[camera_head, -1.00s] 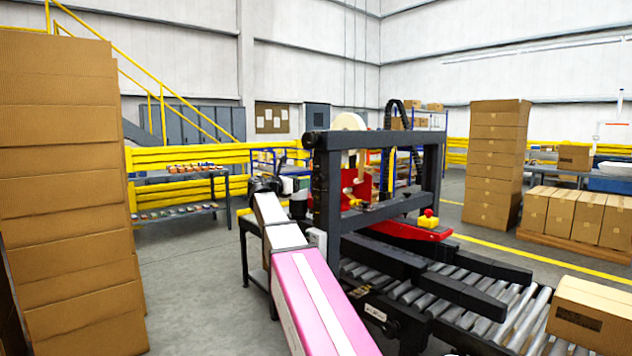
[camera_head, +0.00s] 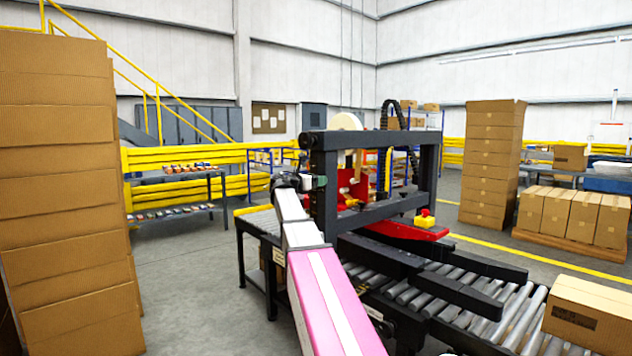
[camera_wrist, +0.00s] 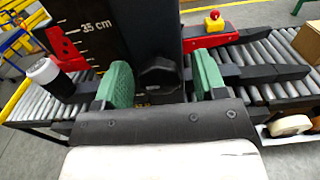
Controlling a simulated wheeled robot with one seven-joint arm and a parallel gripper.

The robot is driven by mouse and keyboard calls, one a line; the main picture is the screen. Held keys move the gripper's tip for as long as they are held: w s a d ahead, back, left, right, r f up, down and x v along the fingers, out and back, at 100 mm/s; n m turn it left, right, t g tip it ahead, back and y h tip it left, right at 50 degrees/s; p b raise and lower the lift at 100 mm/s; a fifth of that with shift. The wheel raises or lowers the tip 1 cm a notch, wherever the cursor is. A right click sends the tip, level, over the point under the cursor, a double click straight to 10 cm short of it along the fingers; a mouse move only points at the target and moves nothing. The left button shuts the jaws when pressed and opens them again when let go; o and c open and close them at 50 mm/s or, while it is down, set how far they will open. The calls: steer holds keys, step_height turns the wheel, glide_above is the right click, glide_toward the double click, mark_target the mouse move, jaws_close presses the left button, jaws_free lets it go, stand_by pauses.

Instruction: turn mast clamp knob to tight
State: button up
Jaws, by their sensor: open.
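The mast clamp knob (camera_wrist: 159,76) is a black lobed knob on the dark mast (camera_wrist: 150,30) in the wrist view. My gripper (camera_wrist: 160,82) is open, with one green-padded finger on each side of the knob. A gap shows between the knob and each pad, so neither pad seems to touch it. In the head view my gripper (camera_head: 300,183) is at the left post of the machine frame (camera_head: 325,190). The knob is hidden there behind my arm and gripper.
A scale marked 35 cm (camera_wrist: 97,27) runs beside the mast. A white-topped black cylinder (camera_wrist: 45,72) stands at left. Roller conveyor (camera_head: 500,300) spreads right, with a carton (camera_head: 590,312) on it. Tall cardboard stacks (camera_head: 60,180) stand at left. A red-and-yellow stop button (camera_head: 425,218) sits on the machine.

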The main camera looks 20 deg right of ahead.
steer(key=c, duration=0.9)
steer(key=shift+m, duration=0.3)
steer(key=m, duration=0.3)
steer(key=shift+m, duration=0.3)
steer(key=m, duration=0.9)
steer(key=shift+w, duration=0.1)
steer(key=m, duration=0.4)
steer(key=shift+m, duration=0.3)
